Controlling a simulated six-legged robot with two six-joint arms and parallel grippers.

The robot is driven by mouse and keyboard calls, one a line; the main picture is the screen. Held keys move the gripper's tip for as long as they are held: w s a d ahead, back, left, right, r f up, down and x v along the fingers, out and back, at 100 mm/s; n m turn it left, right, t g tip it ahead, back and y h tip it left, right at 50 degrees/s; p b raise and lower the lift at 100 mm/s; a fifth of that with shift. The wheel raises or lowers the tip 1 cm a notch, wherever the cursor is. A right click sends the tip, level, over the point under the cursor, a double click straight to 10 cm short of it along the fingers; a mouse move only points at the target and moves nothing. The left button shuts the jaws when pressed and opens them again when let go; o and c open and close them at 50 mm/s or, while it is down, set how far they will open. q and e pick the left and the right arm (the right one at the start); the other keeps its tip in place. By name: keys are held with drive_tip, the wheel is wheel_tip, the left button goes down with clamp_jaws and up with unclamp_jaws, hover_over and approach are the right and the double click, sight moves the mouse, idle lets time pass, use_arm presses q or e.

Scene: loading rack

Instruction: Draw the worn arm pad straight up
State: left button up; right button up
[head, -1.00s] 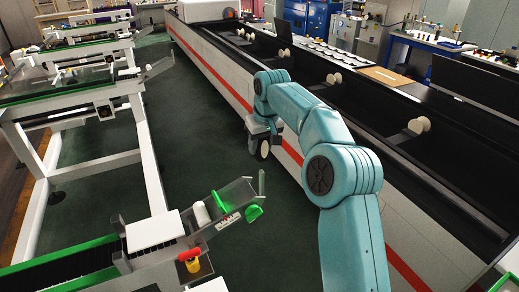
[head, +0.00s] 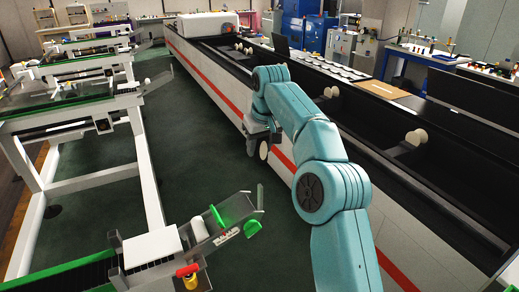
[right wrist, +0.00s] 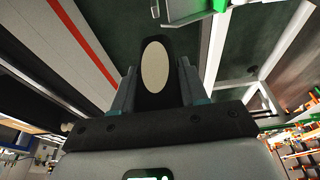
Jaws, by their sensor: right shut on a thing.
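My right gripper (head: 263,147) hangs beside the long machine's white side in the head view, pointing down. In the right wrist view my right gripper (right wrist: 157,82) is shut on the worn arm pad (right wrist: 155,65), a black piece with a cream oval face between the two fingers. The pad also shows in the head view as a small pale disc (head: 264,151) under the gripper, with dark green floor around it. No arm or rack part visibly touches it. My left gripper is not in view.
The long black-topped machine (head: 222,88) with a red stripe runs along the right, carrying several cream discs on arms (head: 415,137). White-framed tables (head: 145,150) stand left. A green-tipped bracket (head: 235,215) with a red knob is at lower front. Green floor between is open.

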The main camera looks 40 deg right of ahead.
drive_tip(key=shift+s+a+r, duration=0.1)
drive_tip(key=shift+r, duration=0.45)
drive_tip(key=shift+w+r, duration=0.25)
drive_tip(key=shift+r, duration=0.2)
drive_tip(key=shift+s+r, duration=0.3)
drive_tip(key=shift+r, duration=0.2)
drive_tip(key=shift+w+f, duration=0.1)
drive_tip(key=shift+w, duration=0.05)
